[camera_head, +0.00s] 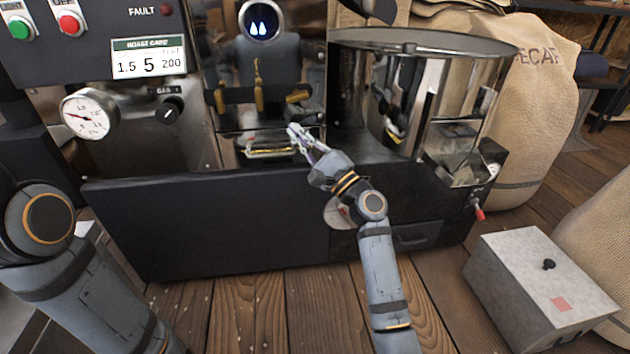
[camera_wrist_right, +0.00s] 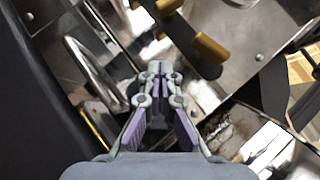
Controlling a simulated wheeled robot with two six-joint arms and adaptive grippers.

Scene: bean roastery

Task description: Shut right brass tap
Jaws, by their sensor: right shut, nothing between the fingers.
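Several brass taps sit on the shiny front panel of the roaster. The right brass tap (camera_head: 298,96) lies tilted nearly sideways, while the left brass tap (camera_head: 219,101) and the middle brass tap (camera_head: 259,98) point downward. My right gripper (camera_head: 297,132) is just below the right tap, apart from it, with its fingers shut and empty. In the right wrist view the fingers (camera_wrist_right: 158,75) meet ahead, and a brass tap end on a dark stem (camera_wrist_right: 210,48) shows beyond them, up and to the right. My left arm shows at the left, but its gripper is out of view.
A bar handle (camera_head: 270,152) is below the taps. A round steel cooling drum (camera_head: 455,95) stands right of them. A gauge (camera_head: 88,114) and black knob (camera_head: 168,112) are left. A grey box (camera_head: 535,270) stands on the floor. The panel mirrors my body.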

